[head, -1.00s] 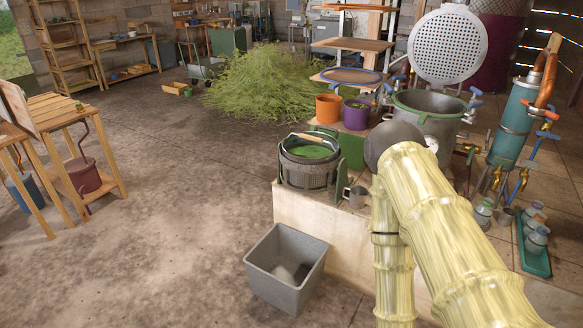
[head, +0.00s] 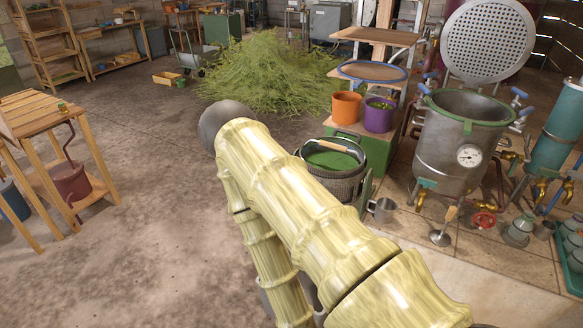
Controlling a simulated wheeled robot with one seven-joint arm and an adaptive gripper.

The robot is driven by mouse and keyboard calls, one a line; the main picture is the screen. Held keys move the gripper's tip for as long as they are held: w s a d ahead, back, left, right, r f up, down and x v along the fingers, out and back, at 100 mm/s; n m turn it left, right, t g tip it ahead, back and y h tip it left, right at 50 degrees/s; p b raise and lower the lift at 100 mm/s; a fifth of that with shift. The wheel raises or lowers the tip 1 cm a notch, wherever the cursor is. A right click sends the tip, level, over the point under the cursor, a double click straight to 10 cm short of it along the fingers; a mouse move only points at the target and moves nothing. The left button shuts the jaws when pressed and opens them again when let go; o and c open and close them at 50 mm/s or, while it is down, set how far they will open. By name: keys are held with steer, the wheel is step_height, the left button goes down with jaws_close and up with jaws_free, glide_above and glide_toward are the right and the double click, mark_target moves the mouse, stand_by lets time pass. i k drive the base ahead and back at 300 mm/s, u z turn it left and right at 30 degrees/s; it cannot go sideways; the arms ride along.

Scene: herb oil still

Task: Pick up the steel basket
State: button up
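The steel basket (head: 344,184) is a round, dark grey, ribbed vessel with green inside and a pale wooden grip on its handle. It stands upright right of centre in the head view, near the left edge of a low tiled platform (head: 462,262). My yellow arm crosses in front and hides its lower left side. My gripper cannot be made out; the arm runs down and out of the picture at the bottom. Nothing visible touches the basket's top.
A green box (head: 346,142) with an orange pot (head: 346,106) and a purple pot (head: 379,115) stands behind the basket. A steel mug (head: 382,210) is close on its right. A large still pot (head: 458,140) stands further right.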

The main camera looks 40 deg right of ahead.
mark_target(328, 158)
steer(key=z, duration=0.1)
steer(key=i, duration=0.7)
steer(key=z, duration=1)
steer(key=i, duration=0.55)
steer(key=z, duration=0.7)
